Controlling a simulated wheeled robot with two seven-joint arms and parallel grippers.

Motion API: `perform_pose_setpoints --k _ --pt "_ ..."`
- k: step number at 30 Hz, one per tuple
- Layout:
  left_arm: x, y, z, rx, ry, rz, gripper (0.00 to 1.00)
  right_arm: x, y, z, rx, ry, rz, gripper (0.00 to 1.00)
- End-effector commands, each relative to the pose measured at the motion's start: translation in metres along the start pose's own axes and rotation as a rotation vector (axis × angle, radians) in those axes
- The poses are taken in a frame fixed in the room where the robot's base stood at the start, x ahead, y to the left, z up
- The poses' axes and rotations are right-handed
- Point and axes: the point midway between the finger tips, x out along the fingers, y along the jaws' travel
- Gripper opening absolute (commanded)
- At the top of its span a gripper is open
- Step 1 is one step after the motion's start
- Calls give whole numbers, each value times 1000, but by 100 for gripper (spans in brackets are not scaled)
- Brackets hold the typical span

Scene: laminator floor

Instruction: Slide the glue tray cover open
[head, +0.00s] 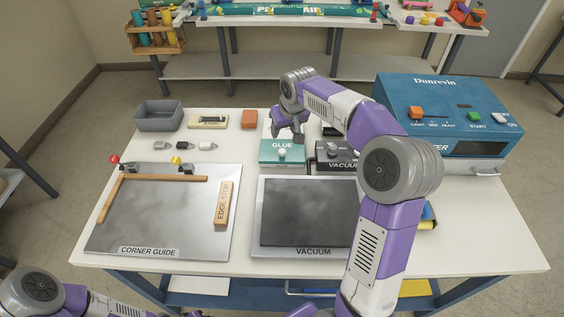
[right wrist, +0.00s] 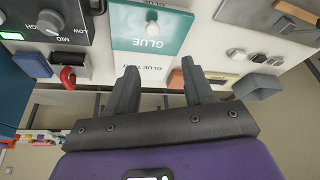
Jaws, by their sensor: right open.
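The glue tray (head: 270,163) is a teal box labelled GLUE, behind the vacuum plate on the table. My right gripper (head: 287,136) is above the back of the tray, fingers pointing down. In the right wrist view its fingers (right wrist: 158,70) are apart and empty, clear of the knob. My left gripper is out of view.
A dark vacuum control box (head: 340,165) stands close right of the tray. The blue laminator (head: 450,110) is further right. The vacuum plate (head: 305,212) and corner guide board (head: 150,215) lie in front. Small blocks (head: 184,146) and a grey bin (head: 158,116) are left.

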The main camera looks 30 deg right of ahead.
Motion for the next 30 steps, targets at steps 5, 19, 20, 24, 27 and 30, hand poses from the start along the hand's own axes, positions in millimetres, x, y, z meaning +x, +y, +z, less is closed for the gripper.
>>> perform_pose_setpoints --k 5,19,20,24,27,30 --pt "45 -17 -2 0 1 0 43 35 6 15 6 7 13 52" --pt "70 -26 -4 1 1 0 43 73 10 20 10 8 20 52" --pt "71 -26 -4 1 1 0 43 78 10 20 10 8 20 52" --pt "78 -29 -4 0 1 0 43 100 11 20 11 8 19 52" --pt "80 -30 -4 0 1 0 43 111 11 20 10 9 20 52" --pt "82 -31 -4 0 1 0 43 117 11 19 10 10 20 52"
